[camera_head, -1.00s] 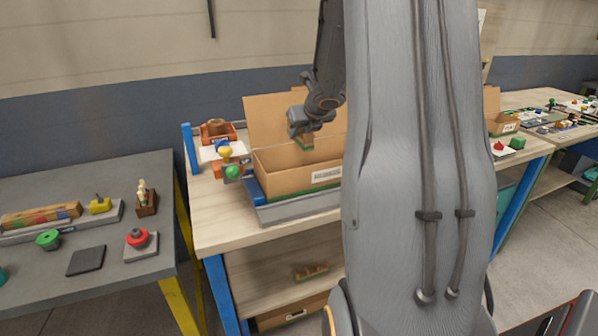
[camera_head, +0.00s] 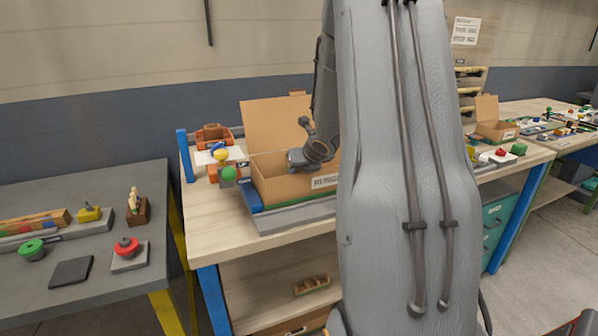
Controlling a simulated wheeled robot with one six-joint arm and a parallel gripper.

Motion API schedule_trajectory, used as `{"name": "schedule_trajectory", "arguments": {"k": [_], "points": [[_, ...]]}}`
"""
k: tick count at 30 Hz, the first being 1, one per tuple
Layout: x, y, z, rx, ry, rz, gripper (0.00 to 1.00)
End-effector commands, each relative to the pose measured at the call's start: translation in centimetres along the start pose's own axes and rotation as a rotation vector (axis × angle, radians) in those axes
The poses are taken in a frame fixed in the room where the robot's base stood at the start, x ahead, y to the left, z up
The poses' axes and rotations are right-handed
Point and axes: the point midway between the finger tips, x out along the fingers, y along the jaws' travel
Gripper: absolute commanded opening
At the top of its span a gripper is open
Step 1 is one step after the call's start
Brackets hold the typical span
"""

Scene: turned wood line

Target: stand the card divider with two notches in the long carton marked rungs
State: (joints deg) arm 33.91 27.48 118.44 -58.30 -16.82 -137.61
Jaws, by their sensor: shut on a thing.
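A long open carton (camera_head: 276,191) with a raised back flap stands on a grey plate on the wooden bench. A white label on its front wall is too small to read in full and is partly cut off by my arm. My gripper (camera_head: 296,160) is at the carton's opening, low over the left-middle part. Its fingertips point down and are hidden by the wrist and the carton's walls. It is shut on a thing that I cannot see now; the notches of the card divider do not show.
A green ball (camera_head: 228,173), a yellow knob (camera_head: 220,155) and an orange bin (camera_head: 213,136) stand left of the carton. A grey table (camera_head: 100,270) with red and green turned pieces is at the left. My arm hides the carton's right end.

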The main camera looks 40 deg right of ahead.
Motion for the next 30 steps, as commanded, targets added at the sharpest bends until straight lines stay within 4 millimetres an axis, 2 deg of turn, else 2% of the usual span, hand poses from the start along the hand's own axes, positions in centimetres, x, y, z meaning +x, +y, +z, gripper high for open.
{"name": "schedule_trajectory", "arguments": {"k": [24, 25, 27, 30], "points": [[0.83, -0.01, -0.82, 0.0, 0.0, 0.0, 0.03], [0.83, -0.01, -0.82, 0.0, 0.0, 0.0, 0.29], [0.82, -0.01, -0.82, 0.0, 0.0, 0.0, 0.41], [0.82, -0.01, -0.81, 0.0, 0.0, 0.0, 0.43]]}}
